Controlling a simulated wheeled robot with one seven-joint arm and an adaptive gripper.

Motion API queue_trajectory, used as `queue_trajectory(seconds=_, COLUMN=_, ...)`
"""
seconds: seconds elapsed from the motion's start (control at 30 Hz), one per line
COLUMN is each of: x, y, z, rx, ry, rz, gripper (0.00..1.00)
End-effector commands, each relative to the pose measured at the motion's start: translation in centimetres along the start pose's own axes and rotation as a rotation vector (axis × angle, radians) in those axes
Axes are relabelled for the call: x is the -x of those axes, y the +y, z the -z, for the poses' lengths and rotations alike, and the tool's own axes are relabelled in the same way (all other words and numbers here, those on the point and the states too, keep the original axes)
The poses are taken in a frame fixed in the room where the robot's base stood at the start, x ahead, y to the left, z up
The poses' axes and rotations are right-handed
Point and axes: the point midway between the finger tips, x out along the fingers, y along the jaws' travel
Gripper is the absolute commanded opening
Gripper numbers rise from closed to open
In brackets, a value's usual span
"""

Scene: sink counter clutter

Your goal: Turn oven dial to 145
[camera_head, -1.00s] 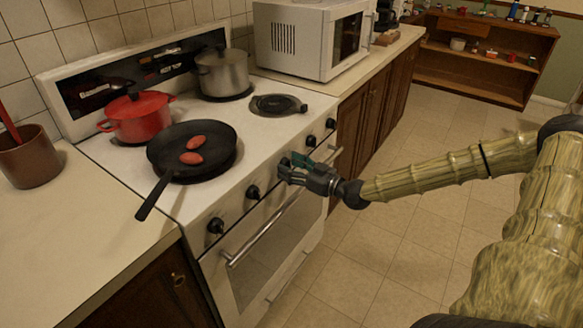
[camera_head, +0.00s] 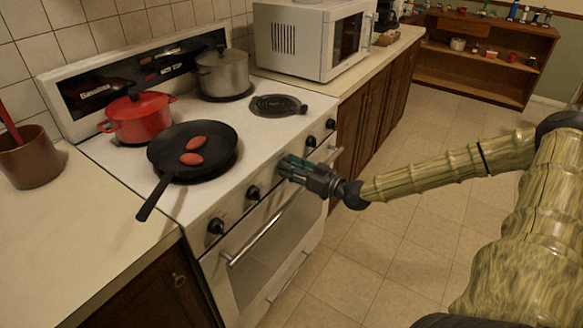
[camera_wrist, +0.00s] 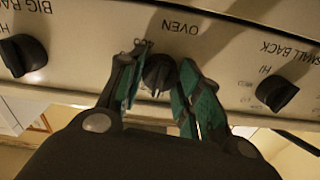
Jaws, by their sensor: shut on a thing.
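The oven dial (camera_wrist: 158,74) is a black knob under the word OVEN in the wrist view, on the white front panel of the stove (camera_head: 232,212). My gripper (camera_wrist: 160,88) has its two green-padded fingers on either side of this dial and is shut on it. In the head view my gripper (camera_head: 287,168) is at the middle of the stove's front panel and hides the dial. The dial's scale and the number it points to cannot be read.
Black knobs flank it: one under BIG BACK (camera_wrist: 22,54), one under SMALL BACK (camera_wrist: 276,92). The oven handle bar (camera_head: 270,228) runs below. A frying pan (camera_head: 192,165), red pot (camera_head: 140,117) and steel pot (camera_head: 222,74) stand on the stovetop. The floor to the right is clear.

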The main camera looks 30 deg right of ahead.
Motion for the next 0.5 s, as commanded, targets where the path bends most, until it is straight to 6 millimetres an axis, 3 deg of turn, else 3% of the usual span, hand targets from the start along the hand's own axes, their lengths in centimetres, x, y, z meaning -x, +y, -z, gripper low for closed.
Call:
queue_trajectory(seconds=0.1, x=0.01, y=0.06, z=-0.02, rx=0.000, ry=0.000, rz=-0.001, gripper=0.11)
queue_trajectory(seconds=0.13, x=0.01, y=0.06, z=-0.02, rx=0.000, ry=0.000, rz=-0.001, gripper=0.40)
queue_trajectory(seconds=0.23, x=0.01, y=0.05, z=-0.02, rx=0.001, ry=0.000, rz=-0.001, gripper=0.58)
queue_trajectory(seconds=0.5, x=0.00, y=0.02, z=0.00, rx=0.001, ry=0.000, rz=0.000, gripper=0.58)
